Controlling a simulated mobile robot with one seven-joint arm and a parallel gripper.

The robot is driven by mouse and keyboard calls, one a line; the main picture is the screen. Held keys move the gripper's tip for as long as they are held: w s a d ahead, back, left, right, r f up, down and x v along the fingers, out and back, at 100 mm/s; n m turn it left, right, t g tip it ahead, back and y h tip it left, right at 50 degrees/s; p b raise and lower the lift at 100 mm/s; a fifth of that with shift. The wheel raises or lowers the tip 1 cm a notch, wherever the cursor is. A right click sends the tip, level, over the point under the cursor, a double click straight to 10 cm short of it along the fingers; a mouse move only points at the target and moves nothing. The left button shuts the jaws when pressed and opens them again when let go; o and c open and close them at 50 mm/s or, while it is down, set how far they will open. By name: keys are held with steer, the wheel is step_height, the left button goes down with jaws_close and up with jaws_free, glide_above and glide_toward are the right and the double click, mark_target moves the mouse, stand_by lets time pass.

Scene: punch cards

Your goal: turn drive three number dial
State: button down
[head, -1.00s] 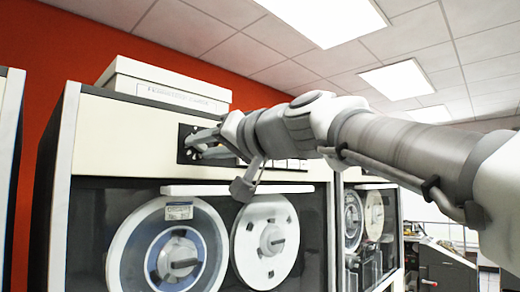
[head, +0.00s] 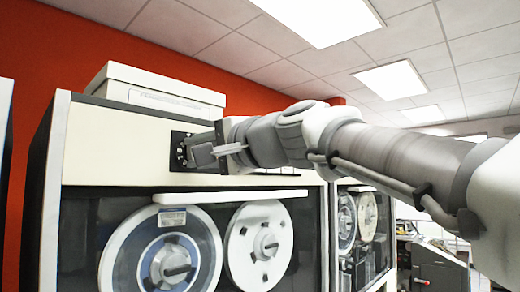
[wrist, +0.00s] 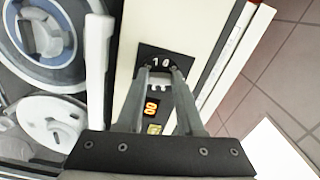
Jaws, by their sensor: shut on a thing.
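The number dial sits on a black plate (head: 178,158) with white marks, on the cream upper panel of the tape drive (head: 105,140). In the wrist view the dial plate (wrist: 158,52) shows white digits at its far edge. My gripper (head: 192,152) reaches the plate from the right. In the wrist view my gripper (wrist: 160,74) has one finger on each side of the dial's middle and is shut on the dial knob. The knob itself is mostly hidden between the fingers.
A lit orange display (wrist: 151,107) is on the panel beside the dial. Below are a blue-rimmed reel (head: 165,250) and a white reel (head: 260,245) behind the drive's window. A white box (head: 155,88) lies on top. Another drive (head: 362,235) stands to the right.

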steer(key=shift+m, duration=0.9)
steer(key=c, duration=0.5)
jaws_free()
steer(key=shift+c, duration=0.2)
steer(key=shift+d, duration=0.1)
steer(key=b+v, duration=0.2)
steer(key=v, duration=1.5)
steer(key=shift+s+b, duration=0.2)
steer(key=shift+b, duration=0.1)
